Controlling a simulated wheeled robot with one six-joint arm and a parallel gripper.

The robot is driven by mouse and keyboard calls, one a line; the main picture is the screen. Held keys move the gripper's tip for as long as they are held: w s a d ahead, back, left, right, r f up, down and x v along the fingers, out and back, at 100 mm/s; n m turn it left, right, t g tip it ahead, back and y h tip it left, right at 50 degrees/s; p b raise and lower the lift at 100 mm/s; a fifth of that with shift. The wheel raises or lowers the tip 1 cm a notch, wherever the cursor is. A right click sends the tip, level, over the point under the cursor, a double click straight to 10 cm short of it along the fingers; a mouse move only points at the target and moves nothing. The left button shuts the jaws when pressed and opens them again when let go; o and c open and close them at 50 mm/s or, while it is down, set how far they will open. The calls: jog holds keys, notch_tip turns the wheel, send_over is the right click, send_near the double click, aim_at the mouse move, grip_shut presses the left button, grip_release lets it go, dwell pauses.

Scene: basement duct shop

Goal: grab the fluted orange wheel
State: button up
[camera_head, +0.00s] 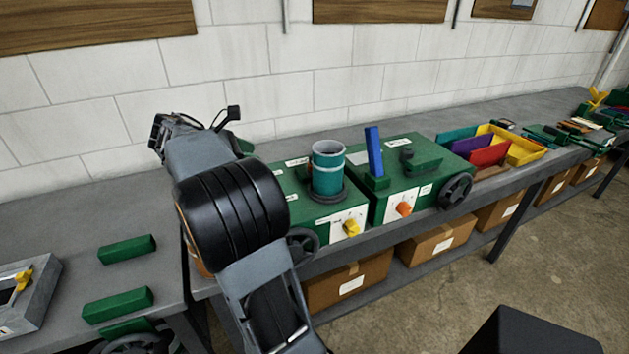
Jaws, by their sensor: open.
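The fluted orange wheel (403,209) is a small knob on the white front plate of the right green machine box (425,172). It faces the front of the bench and shows clearly, with nothing touching it. My gripper (160,133) is at the far end of my arm, at the upper left near the wall. It is well to the left of the orange wheel and higher in the picture. It is small and partly hidden by my arm; I see nothing held in it. A similar yellow knob (352,227) is on the left green box (292,190).
A teal cylinder (328,170) and an upright blue lever (374,152) rise from the boxes. A black handwheel (455,190) sits right of the orange wheel. Coloured bins (525,150) stand farther right. Cardboard boxes (437,240) are under the bench. Space before the orange wheel looks clear.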

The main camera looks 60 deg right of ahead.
jog(key=g+b, duration=0.1)
jog(key=g, duration=0.1)
send_near(310, 157)
jog(key=shift+n+h, duration=0.4)
jog(key=shift+f+x, duration=0.15)
jog(key=shift+x, duration=2)
jog(key=shift+f+x, duration=0.1)
jog(key=shift+x, duration=2.1)
jog(key=shift+a, duration=0.2)
grip_shut()
